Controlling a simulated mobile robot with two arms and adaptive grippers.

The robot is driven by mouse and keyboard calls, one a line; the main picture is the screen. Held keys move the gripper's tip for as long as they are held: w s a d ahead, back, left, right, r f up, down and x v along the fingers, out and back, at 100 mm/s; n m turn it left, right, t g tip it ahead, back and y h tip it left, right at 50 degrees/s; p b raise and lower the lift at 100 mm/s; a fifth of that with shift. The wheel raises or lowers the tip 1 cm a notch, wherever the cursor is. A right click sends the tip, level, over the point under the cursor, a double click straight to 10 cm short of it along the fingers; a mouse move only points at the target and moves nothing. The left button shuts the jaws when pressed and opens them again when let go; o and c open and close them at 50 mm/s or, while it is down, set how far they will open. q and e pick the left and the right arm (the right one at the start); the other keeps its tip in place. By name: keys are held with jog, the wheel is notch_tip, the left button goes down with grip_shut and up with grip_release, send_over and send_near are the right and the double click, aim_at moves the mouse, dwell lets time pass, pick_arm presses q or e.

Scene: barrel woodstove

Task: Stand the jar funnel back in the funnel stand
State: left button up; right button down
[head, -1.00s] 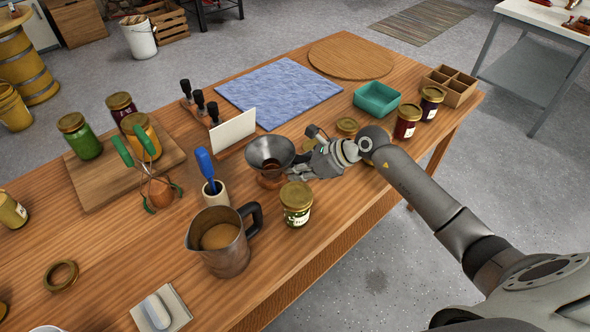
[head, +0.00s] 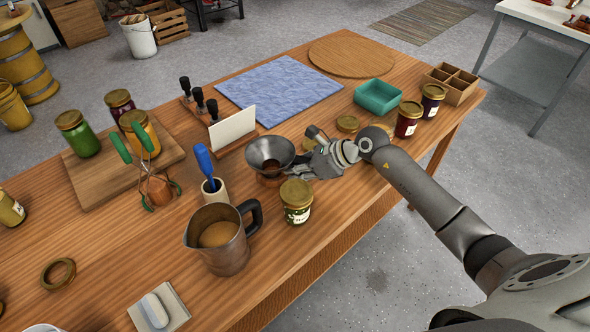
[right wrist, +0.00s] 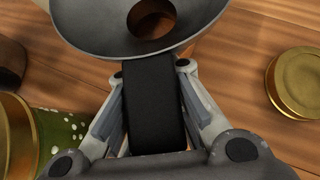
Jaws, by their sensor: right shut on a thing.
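The jar funnel (head: 270,149) is a grey metal cone with a wide mouth, held upright near the table's middle. A reddish-brown piece (head: 270,181), which looks like the funnel stand, shows directly below it. I cannot tell whether the funnel rests in it or hangs just above. My right gripper (head: 303,168) reaches in from the right and is shut on the funnel's dark handle. In the right wrist view the handle (right wrist: 155,105) lies between the fingers, with the funnel's bowl (right wrist: 95,22) beyond. The funnel's spout is hidden. My left gripper is out of view.
A metal pitcher (head: 222,243) and a blue-handled tool in a cup (head: 214,190) stand to the left. A white card (head: 232,128) is behind. Loose lids (head: 347,124) lie to the right.

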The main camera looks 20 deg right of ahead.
jog(key=shift+f, duration=0.25)
jog(key=shift+r, duration=0.15)
jog(key=shift+r+p, duration=0.45)
jog(key=shift+r, duration=0.25)
jog(key=shift+b, duration=0.35)
dwell(0.7)
jog(key=shift+f+b, duration=0.65)
jog(key=shift+f, duration=0.2)
jog(key=shift+r, duration=0.15)
dwell(0.3)
jog(key=shift+r+p, duration=0.55)
jog(key=shift+r, duration=0.15)
